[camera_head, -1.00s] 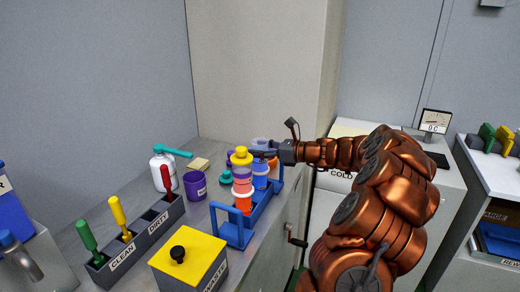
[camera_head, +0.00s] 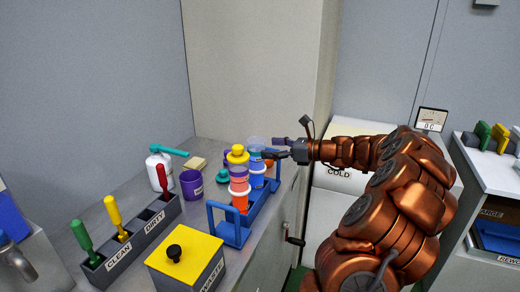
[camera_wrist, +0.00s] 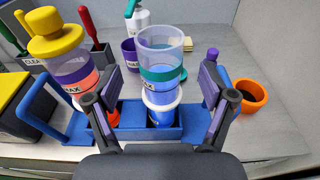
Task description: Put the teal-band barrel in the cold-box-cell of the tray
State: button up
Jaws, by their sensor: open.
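The teal-band barrel (camera_wrist: 163,57) is a clear cup with a teal band, upright over a blue, white-rimmed part in the right part of the blue tray (camera_wrist: 133,132). In the head view the barrel (camera_head: 257,143) and tray (camera_head: 228,230) show near the counter's right edge. My gripper (camera_wrist: 161,85) is open, with its two fingers apart on either side of the barrel; I see gaps between them and it. A yellow-capped barrel with a purple band (camera_wrist: 72,60) stands in the tray's left part. The cell floors are mostly hidden, and I cannot read any cell label.
A purple cup (camera_head: 192,183), a white bottle (camera_head: 160,170) and a tool rack (camera_head: 135,235) stand left of the tray. A yellow-lidded waste box (camera_head: 187,255) is in front. An orange cup (camera_wrist: 250,94) is right of my gripper. A box marked COLD (camera_head: 340,185) stands at right.

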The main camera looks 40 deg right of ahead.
jog(key=v, duration=0.6)
jog(key=shift+s+d, duration=0.25)
jog(key=shift+s, duration=0.1)
